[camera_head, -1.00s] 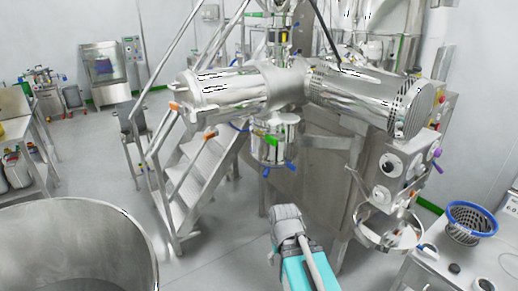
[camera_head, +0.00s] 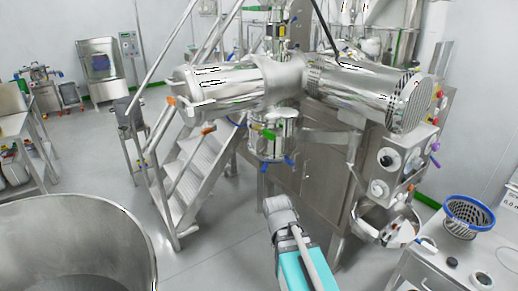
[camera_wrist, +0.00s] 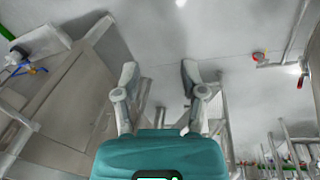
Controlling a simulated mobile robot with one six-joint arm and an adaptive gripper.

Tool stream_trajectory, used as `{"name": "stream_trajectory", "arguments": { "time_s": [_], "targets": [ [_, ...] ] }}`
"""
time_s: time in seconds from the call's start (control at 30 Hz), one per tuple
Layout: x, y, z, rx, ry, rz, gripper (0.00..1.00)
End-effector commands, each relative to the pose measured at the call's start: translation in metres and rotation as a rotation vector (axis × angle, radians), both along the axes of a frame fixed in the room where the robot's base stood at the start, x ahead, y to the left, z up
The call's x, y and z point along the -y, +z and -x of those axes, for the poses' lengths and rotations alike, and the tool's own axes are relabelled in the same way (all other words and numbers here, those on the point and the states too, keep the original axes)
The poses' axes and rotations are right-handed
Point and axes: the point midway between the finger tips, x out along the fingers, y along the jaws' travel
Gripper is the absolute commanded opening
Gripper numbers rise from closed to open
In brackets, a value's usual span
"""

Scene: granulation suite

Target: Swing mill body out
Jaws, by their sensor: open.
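The large steel machine has a horizontal drum (camera_head: 225,88) and a ribbed cylinder (camera_head: 362,93). A short steel cylinder with green and blue handles, which looks like the mill body (camera_head: 270,140), hangs under their junction. A round, bowl-like steel part (camera_head: 372,224) sits low at the machine's right side; I cannot tell whether it belongs to the mill. My arm reaches up from the bottom of the head view, its end below the short cylinder and apart from it in the picture. In the wrist view my gripper (camera_wrist: 158,72) is open and empty, its two fingers spread over floor.
A large steel vessel (camera_head: 75,215) fills the lower left. Steel steps (camera_head: 195,170) stand left of the machine. Grey floor (camera_head: 215,240) is free between the vessel and the machine.

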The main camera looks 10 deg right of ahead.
Motion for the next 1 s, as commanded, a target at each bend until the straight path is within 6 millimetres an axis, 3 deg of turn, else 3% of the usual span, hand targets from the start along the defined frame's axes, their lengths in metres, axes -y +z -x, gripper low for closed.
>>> {"name": "stream_trajectory", "arguments": {
  "time_s": [0.27, 0.53, 0.77, 1.0],
  "targets": [
    [0.028, 0.008, -0.081, 0.098, 0.391, 0.367, 0.54],
    [0.034, 0.039, -0.16, 0.093, 0.818, 0.798, 0.54],
    [0.016, 0.074, -0.222, -0.006, 1.173, 1.194, 0.54],
    [-0.024, 0.107, -0.279, -0.205, 1.501, 1.613, 0.54]
  ]
}}
